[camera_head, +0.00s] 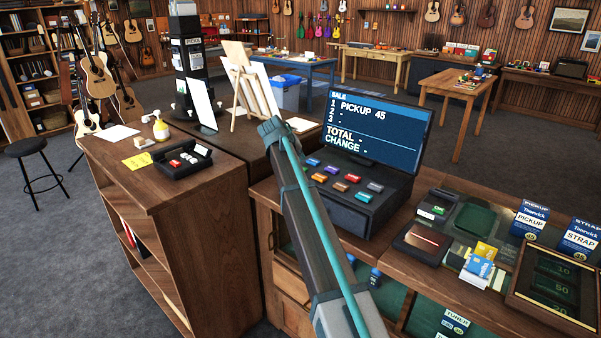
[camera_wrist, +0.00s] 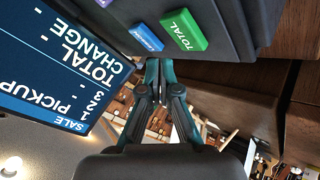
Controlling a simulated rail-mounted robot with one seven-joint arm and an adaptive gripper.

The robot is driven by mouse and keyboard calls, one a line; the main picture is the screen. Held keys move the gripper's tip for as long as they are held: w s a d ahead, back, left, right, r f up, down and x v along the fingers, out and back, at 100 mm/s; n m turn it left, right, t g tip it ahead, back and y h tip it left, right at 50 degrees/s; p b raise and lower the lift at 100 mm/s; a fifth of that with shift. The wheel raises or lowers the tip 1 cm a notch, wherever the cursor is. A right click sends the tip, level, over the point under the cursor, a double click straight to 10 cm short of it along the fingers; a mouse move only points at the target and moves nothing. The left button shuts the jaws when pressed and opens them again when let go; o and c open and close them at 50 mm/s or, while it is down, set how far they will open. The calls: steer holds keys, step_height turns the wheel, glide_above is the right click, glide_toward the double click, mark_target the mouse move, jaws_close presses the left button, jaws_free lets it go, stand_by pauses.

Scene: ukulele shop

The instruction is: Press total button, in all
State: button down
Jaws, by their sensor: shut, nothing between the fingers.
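The cash register (camera_head: 350,212) stands on the counter, with a tilted block of coloured buttons below its screen (camera_head: 376,127). The screen reads SALE, line 1 PICKUP 45, with dashes at TOTAL and CHANGE. In the wrist view the green TOTAL button (camera_wrist: 184,29) is at the top, beside a blue button (camera_wrist: 148,37). I cannot make out the green button in the head view, where my arm crosses in front of the register's left side. My gripper (camera_wrist: 159,74) is shut and empty, its tips just below the blue button in the picture, apart from the green one.
A small easel (camera_head: 250,95) and black stand (camera_head: 187,60) are on the left. A shelf unit (camera_head: 175,210) stands at the front left.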

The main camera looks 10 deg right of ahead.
steer(key=shift+f, duration=0.75)
stand_by(0.9)
steer(key=shift+f+b, duration=0.4)
steer(key=shift+f, duration=0.05)
steer(key=shift+f, duration=0.45)
stand_by(0.7)
steer(key=shift+r, duration=0.9)
steer(key=shift+r+p, duration=1.15)
steer(key=shift+r, duration=1.4)
